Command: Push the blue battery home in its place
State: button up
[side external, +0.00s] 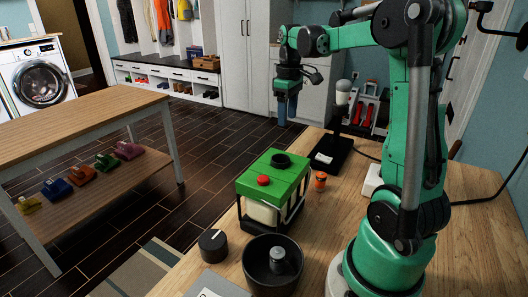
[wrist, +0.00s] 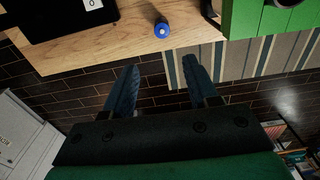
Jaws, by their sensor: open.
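A blue cylinder with a pale end, which looks like the blue battery (wrist: 162,28), is near the table edge in the wrist view. In the side view a small orange and dark cylinder (side external: 320,181) stands between the green-topped box and the black stand; I cannot tell if it is the same thing. The green-topped box (side external: 284,172) has a red button, a black round part and a dark frame; part of it shows in the wrist view (wrist: 240,30). The battery's place is not clearly visible. My gripper (side external: 287,112) hangs high, pointing down, its two fingers (wrist: 160,66) apart and empty.
A black stand (side external: 333,156) with a white label is behind the box. A dark round pot (side external: 272,268) and a black knob (side external: 213,243) are on the wooden worktop (side external: 465,215) in front. A second table (side external: 75,118) stands left, across open floor.

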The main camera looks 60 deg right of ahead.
notch_tip(320, 180, down, 5)
jog(key=shift+a+r, duration=0.1)
jog(key=shift+r, duration=0.05)
jog(key=shift+f, duration=4.1)
grip_shut()
jog(key=shift+r, duration=0.1)
jog(key=shift+r, duration=2.9)
